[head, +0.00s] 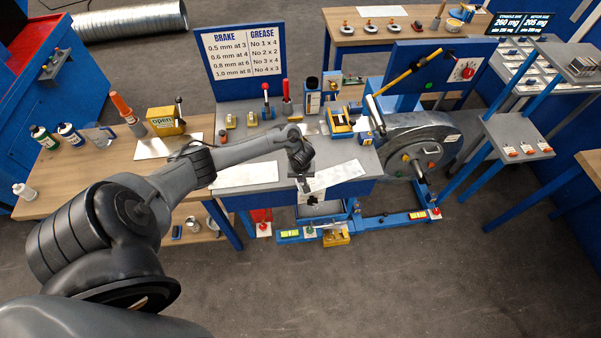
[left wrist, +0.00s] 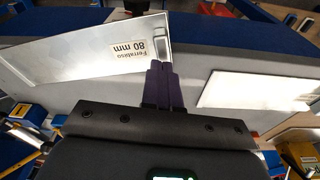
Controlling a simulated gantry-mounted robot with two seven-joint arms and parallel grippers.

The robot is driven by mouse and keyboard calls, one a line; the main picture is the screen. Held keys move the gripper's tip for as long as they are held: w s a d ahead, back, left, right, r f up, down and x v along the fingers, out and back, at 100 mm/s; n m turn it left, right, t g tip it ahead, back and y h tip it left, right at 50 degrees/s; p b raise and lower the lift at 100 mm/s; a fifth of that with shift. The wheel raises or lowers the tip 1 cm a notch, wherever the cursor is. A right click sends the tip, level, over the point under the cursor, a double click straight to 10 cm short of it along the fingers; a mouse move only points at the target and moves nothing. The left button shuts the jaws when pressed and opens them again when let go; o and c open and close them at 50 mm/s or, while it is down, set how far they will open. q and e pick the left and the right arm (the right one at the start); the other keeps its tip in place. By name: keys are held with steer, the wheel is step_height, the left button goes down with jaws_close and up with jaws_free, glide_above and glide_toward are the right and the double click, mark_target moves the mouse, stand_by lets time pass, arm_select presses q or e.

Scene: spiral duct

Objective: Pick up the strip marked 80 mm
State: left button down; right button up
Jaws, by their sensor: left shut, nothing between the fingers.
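My left gripper (head: 305,187) is over the strip's left end in the head view. In the left wrist view its dark fingers (left wrist: 163,70) are together and empty, at the strip's labelled end. Whether they touch the strip I cannot tell. My right gripper is not in view.
A second pale strip (head: 247,174) lies to the left; it also shows in the left wrist view (left wrist: 255,91). A brake and grease sign (head: 243,50) stands behind. A grey wheel machine (head: 421,142) is at the right. Bottles and a yellow box (head: 165,121) stand left.

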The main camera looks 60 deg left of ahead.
arm_select(q)
steer(key=s+d+p, duration=0.1)
steer(key=s+d, duration=0.3)
steer(key=d, duration=0.4)
steer(key=shift+s, duration=0.2)
steer(key=c, duration=1.5)
jaws_free()
steer(key=shift+s+d, duration=0.3)
steer(key=shift+d, duration=0.25)
steer(key=o, duration=0.5)
steer(key=shift+d, duration=0.1)
